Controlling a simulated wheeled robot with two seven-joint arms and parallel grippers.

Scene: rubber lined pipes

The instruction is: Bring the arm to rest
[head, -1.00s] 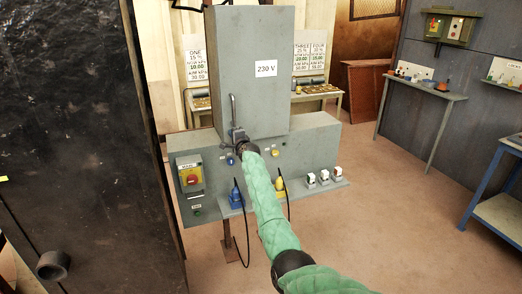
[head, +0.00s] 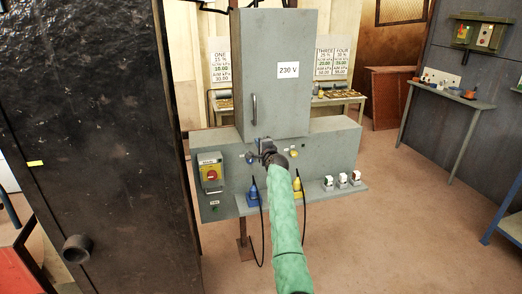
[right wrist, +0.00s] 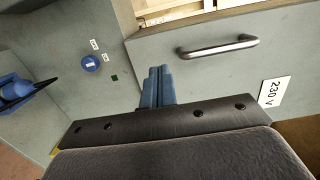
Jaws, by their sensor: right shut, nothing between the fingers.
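My right arm, in a green sleeve, comes up from the bottom of the head view. Its gripper (head: 264,152) is in front of the grey panel, just below the 230 V box (head: 290,100) and its upright handle (head: 254,109). In the right wrist view the two blue-grey fingers (right wrist: 157,88) are together with nothing between them. The metal handle (right wrist: 218,45) is apart from them, to their right in that view. The box's front looks closed. My left gripper is not in view.
The panel carries a red-and-yellow switch (head: 211,174), a blue plug (head: 253,191) and several small white devices on a ledge (head: 335,188). A dark slab (head: 95,140) with a pipe stub (head: 77,248) stands close at left. The floor at right (head: 400,230) is clear.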

